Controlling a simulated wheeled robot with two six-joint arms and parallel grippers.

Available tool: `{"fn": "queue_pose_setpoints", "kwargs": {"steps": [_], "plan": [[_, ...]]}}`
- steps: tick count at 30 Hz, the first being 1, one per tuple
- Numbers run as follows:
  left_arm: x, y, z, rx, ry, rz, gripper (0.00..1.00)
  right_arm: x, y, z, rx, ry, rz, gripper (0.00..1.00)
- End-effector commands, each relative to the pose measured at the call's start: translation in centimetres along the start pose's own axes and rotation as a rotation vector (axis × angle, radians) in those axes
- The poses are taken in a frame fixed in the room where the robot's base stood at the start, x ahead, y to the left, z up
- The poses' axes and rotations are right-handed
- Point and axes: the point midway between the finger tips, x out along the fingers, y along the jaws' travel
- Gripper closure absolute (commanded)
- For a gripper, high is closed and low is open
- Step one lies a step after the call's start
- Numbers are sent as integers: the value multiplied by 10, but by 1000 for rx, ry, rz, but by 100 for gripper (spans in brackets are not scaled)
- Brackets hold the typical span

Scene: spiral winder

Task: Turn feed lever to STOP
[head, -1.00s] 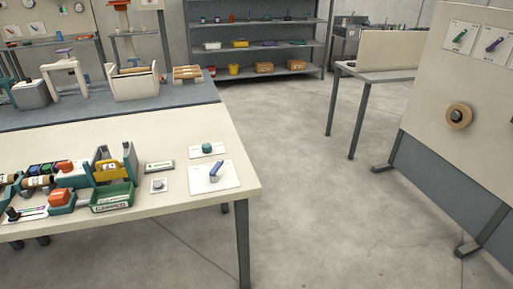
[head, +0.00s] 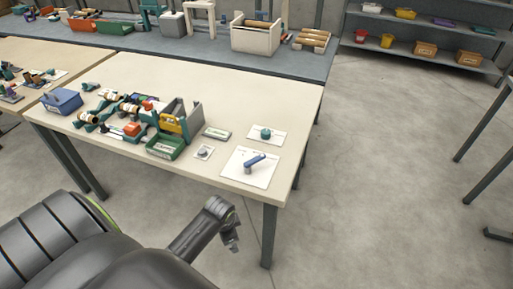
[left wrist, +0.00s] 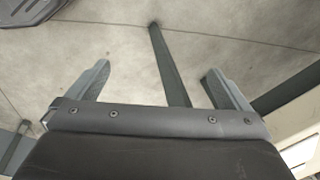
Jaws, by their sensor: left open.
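A blue lever (head: 256,161) sits on a white plate (head: 240,178) near the right front corner of the cream table. Its handle points to the right in the head view; the plate's markings are too small to read. My left gripper (head: 232,243) hangs in front of the table's front edge, apart from the lever and lower in the picture. In the left wrist view the two fingers of my left gripper (left wrist: 160,82) are spread with nothing between them; floor and a table leg show beyond. The lever is not in the left wrist view. My right gripper is in neither view.
A green knob on a plate (head: 265,134) lies behind the lever, and a small grey button plate (head: 204,152) to its left. A green bin (head: 166,146) and a winder with spools (head: 177,118) stand further left. The table (head: 225,90) is clear behind them.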

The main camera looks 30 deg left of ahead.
Motion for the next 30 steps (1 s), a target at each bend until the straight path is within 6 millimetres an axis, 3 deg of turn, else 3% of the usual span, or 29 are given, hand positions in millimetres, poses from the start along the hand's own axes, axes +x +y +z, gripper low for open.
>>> {"fn": "queue_pose_setpoints", "kwargs": {"steps": [1,4,14,18,24,30], "plan": [[-31,-13,-15,61,9,-6,0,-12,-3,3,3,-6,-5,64],[-71,-34,-40,224,2,3,0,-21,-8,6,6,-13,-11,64],[-138,-120,-118,770,-35,82,0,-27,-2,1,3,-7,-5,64],[-180,-163,-151,1014,-27,132,0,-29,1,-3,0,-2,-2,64],[-233,-200,-180,1259,10,184,0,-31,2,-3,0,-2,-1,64],[-250,-211,-188,1350,31,203,0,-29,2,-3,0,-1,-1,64]]}}
